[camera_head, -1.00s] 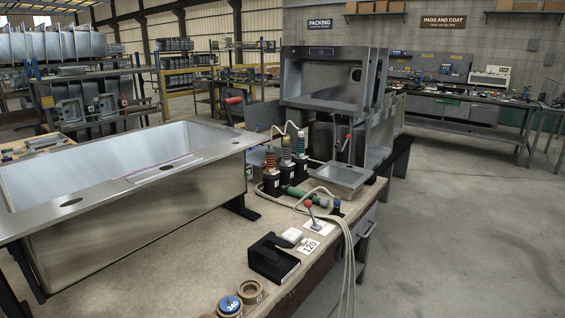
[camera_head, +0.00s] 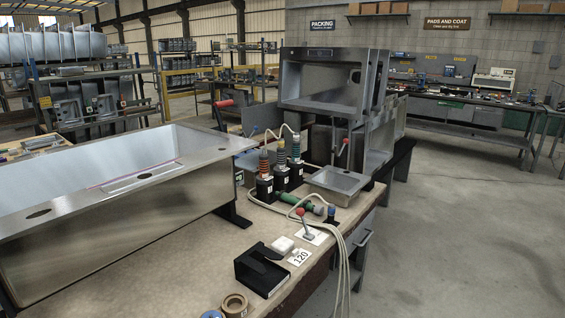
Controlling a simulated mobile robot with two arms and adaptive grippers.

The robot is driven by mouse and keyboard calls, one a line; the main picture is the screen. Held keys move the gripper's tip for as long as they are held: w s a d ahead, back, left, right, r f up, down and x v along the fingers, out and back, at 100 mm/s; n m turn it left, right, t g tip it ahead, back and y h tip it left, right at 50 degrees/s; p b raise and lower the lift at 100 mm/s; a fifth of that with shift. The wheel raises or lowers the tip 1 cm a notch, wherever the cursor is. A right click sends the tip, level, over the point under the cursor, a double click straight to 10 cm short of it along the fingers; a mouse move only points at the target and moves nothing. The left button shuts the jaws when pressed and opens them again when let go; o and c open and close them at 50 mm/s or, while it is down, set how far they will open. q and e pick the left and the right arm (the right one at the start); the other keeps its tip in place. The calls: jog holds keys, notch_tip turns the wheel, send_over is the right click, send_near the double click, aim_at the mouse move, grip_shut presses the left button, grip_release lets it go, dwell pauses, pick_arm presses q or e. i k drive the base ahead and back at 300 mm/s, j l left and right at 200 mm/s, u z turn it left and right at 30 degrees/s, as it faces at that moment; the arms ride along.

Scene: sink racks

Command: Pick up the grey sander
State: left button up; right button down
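Neither of my grippers is in view. I cannot tell for sure which thing is the grey sander. Several upright black-based tools with coloured ribbed tops stand at the back of the workbench (camera_head: 170,265): one with an orange-red top (camera_head: 264,178), one with a greyish-blue and yellow top (camera_head: 281,170), and one with a teal-blue top (camera_head: 296,160). A green tool (camera_head: 294,200) lies on its side in front of them. A small whitish-grey block (camera_head: 283,243) sits near the bench's right edge, beside a black open holder (camera_head: 261,269).
A large steel sink (camera_head: 120,235) covers the left of the bench. A red-knobbed lever (camera_head: 304,222) and pale hoses (camera_head: 343,265) are at the right edge. Open floor (camera_head: 460,240) lies right.

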aim_at(281, 170)
jog(key=i+l, duration=0.2)
jog(key=i+l+u, duration=0.1)
jog(key=i+l, duration=0.15)
jog(key=l, duration=0.2)
jog(key=i+l+u, duration=0.1)
jog(key=l, duration=0.25)
jog(key=i+l, duration=0.3)
jog(key=i+l+u, duration=0.1)
jog(key=l, duration=0.3)
jog(key=i+l, duration=0.25)
jog(key=i+l+u, duration=0.1)
jog(key=l, duration=0.4)
jog(key=i+j, duration=0.05)
jog(key=i, duration=0.05)
